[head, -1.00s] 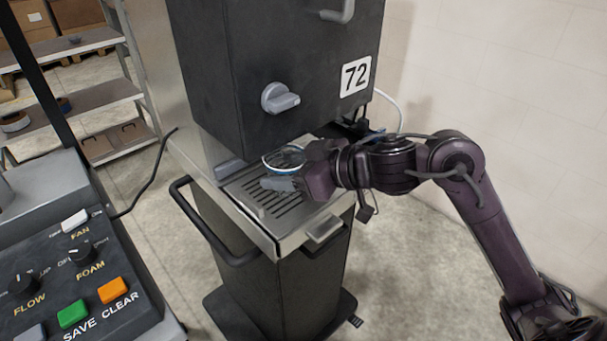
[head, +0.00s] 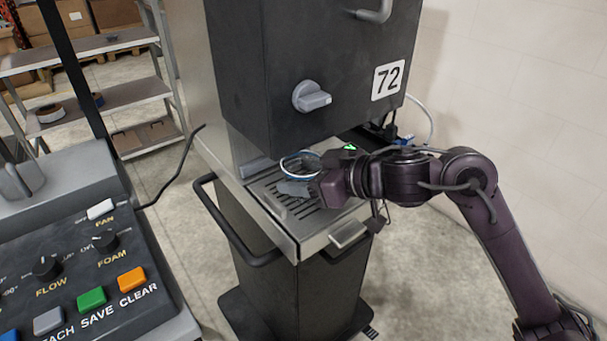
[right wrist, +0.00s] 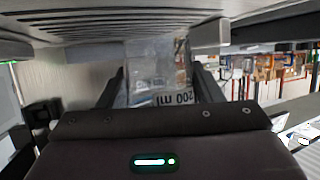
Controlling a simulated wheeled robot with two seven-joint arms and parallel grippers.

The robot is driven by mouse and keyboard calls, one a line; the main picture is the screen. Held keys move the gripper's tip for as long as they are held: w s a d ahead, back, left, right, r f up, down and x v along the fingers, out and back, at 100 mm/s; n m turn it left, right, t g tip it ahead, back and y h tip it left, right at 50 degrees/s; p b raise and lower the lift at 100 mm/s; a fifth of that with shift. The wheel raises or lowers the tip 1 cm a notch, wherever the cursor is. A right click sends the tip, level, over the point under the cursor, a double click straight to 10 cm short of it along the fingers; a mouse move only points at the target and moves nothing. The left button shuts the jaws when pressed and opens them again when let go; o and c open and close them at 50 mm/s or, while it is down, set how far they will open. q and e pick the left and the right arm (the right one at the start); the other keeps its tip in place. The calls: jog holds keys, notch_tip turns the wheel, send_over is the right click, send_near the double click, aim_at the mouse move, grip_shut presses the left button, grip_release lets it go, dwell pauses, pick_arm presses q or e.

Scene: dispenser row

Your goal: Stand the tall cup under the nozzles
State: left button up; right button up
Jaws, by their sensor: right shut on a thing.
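A clear tall cup with a blue-tinted rim (head: 288,163) is over the slotted drip tray (head: 318,218) of the dark dispenser numbered 72 (head: 262,70). My right gripper (head: 300,187) is shut on the cup's side, coming in from the right. In the right wrist view the cup (right wrist: 150,88), with "200 ml" print, sits between the two fingers (right wrist: 158,90), and the tray slats (right wrist: 110,22) show at the top. The nozzles are hidden under the dispenser head. My left gripper is not in view.
A control panel (head: 75,265) with knobs and coloured buttons stands at the left. A black rail (head: 228,228) runs along the tray's left side. Shelving (head: 90,85) stands at the back left, a pale wall (head: 510,90) at the right. The floor between is clear.

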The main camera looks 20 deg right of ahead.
jog(key=shift+f+b, duration=0.3)
jog(key=shift+f, duration=0.3)
jog(key=o, duration=1)
jog(key=shift+o, duration=0.2)
